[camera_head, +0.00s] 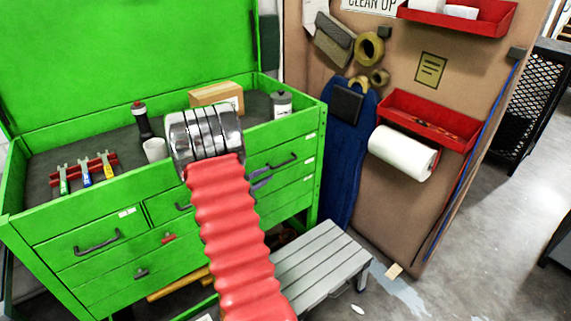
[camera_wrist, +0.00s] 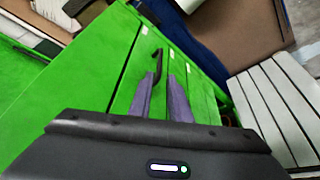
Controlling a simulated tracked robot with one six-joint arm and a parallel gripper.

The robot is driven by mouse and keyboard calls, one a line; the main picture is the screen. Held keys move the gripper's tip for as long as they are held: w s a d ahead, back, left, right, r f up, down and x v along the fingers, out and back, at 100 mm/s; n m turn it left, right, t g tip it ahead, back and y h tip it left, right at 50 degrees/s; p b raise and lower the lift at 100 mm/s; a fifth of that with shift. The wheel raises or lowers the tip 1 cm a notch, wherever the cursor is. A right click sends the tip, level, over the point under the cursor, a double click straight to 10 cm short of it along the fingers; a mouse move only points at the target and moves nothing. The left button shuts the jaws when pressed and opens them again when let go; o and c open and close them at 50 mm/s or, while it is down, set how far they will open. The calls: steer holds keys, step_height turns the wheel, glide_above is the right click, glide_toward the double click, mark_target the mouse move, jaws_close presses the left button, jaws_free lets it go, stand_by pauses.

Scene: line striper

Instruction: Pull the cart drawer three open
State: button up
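The green cart (camera_head: 120,215) stands in front of me with its drawers closed. A dark bar handle (camera_head: 281,162) is on its upper right drawer; it also shows in the wrist view (camera_wrist: 157,66). No drawer number is readable. My gripper (camera_head: 262,178) has two purple fingers, partly hidden behind my arm in the head view. In the wrist view my gripper (camera_wrist: 160,77) is open, its fingers apart and pointing at the drawer fronts. The handle lies close to the fingertips, nearest the left one; I cannot tell whether they touch.
A grey slatted step (camera_head: 315,262) stands right of the cart's base. Tools, a bottle (camera_head: 281,105) and a cardboard box (camera_head: 216,94) are in the cart's top. A brown board (camera_head: 400,225) with a paper roll (camera_head: 402,153) is to the right. Open floor lies at far right.

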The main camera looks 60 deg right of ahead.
mark_target(286, 162)
steer(key=x, duration=1.3)
steer(key=shift+d, duration=0.35)
steer(key=shift+f, duration=0.1)
jaws_close()
steer(key=shift+a, duration=0.1)
